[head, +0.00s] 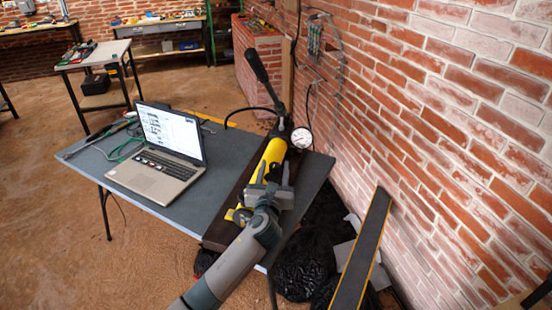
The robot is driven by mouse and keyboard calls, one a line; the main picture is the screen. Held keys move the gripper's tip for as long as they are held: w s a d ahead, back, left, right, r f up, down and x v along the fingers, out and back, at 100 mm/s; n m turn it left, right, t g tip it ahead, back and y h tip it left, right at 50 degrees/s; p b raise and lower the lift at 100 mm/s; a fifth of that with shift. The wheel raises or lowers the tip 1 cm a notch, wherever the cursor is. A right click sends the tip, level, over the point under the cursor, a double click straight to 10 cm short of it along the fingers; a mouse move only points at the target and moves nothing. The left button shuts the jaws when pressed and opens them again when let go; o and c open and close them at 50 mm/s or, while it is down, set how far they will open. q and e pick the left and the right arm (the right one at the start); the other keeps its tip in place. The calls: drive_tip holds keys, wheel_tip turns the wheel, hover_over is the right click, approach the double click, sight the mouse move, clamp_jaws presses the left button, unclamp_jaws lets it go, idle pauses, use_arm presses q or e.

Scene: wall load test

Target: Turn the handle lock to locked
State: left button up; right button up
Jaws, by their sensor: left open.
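A yellow hand pump (268,160) lies on a dark board on the grey table. Its long black handle (257,68) stands up tilted at the far end. A round white gauge (301,138) sits beside the pump's far end. I cannot make out the handle lock or its position at this size. My left gripper (274,174) is over the near part of the pump, with its two fingers apart and pointing toward the far end. It hides part of the pump, and I cannot tell whether it touches it. My right gripper is not in view.
An open laptop (161,150) stands on the table (88,163) left of the pump. A brick wall (440,110) rises close on the right. A dark plank (363,250) and black bags (304,262) are on the floor by the wall. Workbenches stand at the back.

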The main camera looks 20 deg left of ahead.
sight(275, 164)
use_arm(q)
drive_tip(key=shift+w+a, duration=0.25)
drive_tip(key=shift+w, duration=0.95)
drive_tip(key=shift+w+a, duration=0.2)
drive_tip(key=shift+w, duration=0.95)
drive_tip(key=c, duration=1.1)
